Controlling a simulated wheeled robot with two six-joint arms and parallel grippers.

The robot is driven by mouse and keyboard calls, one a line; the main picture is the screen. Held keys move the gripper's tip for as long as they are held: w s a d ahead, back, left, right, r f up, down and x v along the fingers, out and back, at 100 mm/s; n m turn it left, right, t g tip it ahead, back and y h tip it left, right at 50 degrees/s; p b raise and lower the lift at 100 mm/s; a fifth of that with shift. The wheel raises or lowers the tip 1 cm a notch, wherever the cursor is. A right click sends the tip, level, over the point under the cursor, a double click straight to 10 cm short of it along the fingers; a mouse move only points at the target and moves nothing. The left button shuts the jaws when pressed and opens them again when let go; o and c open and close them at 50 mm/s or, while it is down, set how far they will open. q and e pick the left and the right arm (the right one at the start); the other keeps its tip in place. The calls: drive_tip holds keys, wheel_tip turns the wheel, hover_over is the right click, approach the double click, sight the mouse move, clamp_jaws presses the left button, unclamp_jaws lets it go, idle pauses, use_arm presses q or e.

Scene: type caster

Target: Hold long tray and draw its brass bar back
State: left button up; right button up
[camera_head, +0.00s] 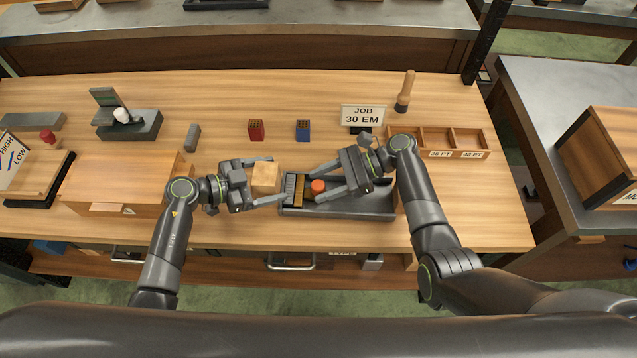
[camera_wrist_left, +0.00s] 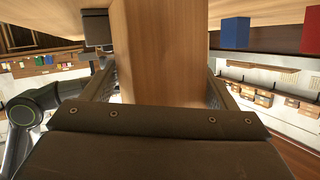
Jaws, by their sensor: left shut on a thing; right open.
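The long tray (camera_head: 350,208) is dark grey and lies on the bench right of centre. Near its left end are grey striped pieces (camera_head: 293,188) and a brass-coloured bar (camera_head: 308,190), with an orange-red knob (camera_head: 318,186) beside it. My left gripper (camera_head: 265,181) is shut on a pale wooden block at the tray's left end, which fills the space between the fingers in the left wrist view (camera_wrist_left: 160,55). I cannot tell whether the block is joined to the tray. My right gripper (camera_head: 319,183) is open, its fingers on either side of the knob. They partly hide the tray's inside.
A wooden box (camera_head: 120,180) stands left of my left gripper. A divided wooden tray (camera_head: 433,138) lies at the back right. The bench's right front is clear.

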sight(324, 191)
drive_tip(key=shift+s+a+f, duration=0.15)
drive_tip(key=shift+a+f, duration=0.1)
drive_tip(key=shift+a, duration=0.4)
drive_tip(key=c, duration=0.9)
drive_tip(key=shift+d, duration=2.25)
drive_tip(key=o, duration=0.9)
drive_tip(key=v, duration=1.2)
drive_tip(key=shift+s, duration=0.1)
